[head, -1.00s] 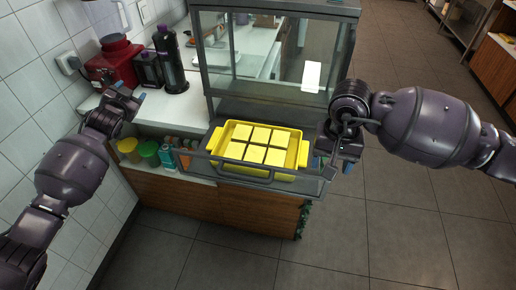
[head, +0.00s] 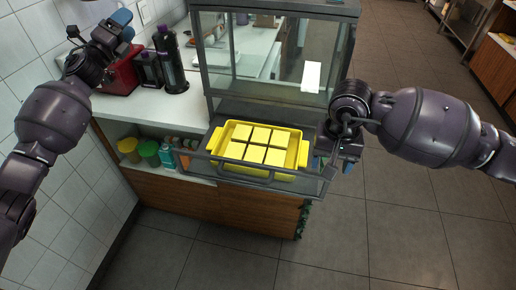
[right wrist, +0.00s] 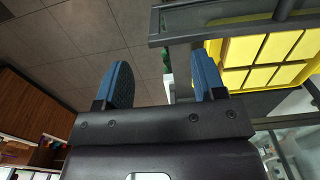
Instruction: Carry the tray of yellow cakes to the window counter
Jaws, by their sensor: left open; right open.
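The yellow tray (head: 214,140) holds rows of yellow cakes (head: 243,132). It sits level at the open front of a glass display case, behind a grey handle bar (head: 245,178). The tray also shows at the upper right of the right wrist view (right wrist: 229,79). My right gripper (head: 332,166) is just right of the tray's right handle; its two blue fingers (right wrist: 162,82) are apart with nothing between them. My left gripper (head: 124,26) is open and empty, raised above the counter at the upper left, well away from the tray. I cannot tell which surface is the window counter.
The glass display case (head: 207,75) stands behind the tray. A red appliance (head: 118,79) and dark bottles (head: 172,72) stand on the white counter. Tubs and cartons (head: 150,152) fill the shelf below. The tiled floor (head: 400,225) at the right is clear.

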